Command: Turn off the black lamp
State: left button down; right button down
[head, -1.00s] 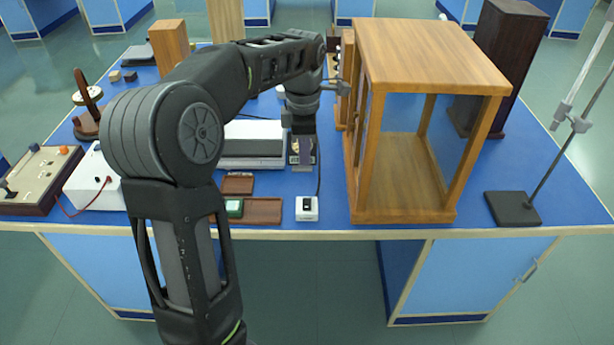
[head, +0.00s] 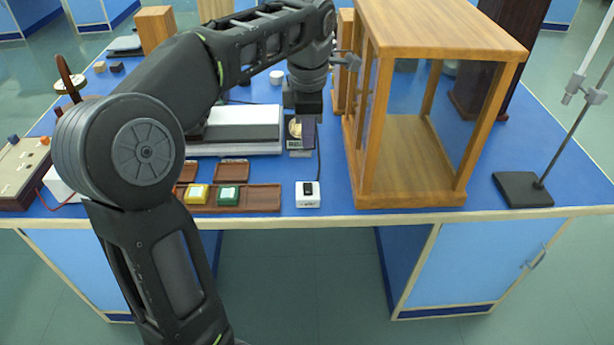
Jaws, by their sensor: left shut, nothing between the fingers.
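A small white switch box (head: 308,196) with a black rocker on top sits near the front edge of the blue bench, left of the wooden case. A dark cable (head: 319,163) runs back from it and passes behind my left gripper. I cannot make out the black lamp; my left arm covers much of the area behind. My left gripper (head: 308,142) points down, shut and empty, above and behind the switch box, apart from it. A small stand with a pale disc (head: 295,128) is partly hidden beside it. My right gripper is not in view.
The glass-sided wooden case (head: 365,186) stands close right of the switch box. A brown tray (head: 262,200) holding yellow and green blocks lies to its left. A black stand base (head: 523,189) with rods is at right. The bench front edge is clear.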

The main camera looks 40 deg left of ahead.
aim_at(307, 185)
pick_arm(q)
jog(key=f, duration=0.4)
jog(key=w+f, duration=0.1)
jog(key=f, duration=0.4)
jog(key=a+f, duration=0.1)
jog(key=f, duration=0.3)
jog(key=shift+w+f+b, duration=0.15)
jog(key=shift+f+b, duration=0.1)
jog(key=shift+b, duration=0.05)
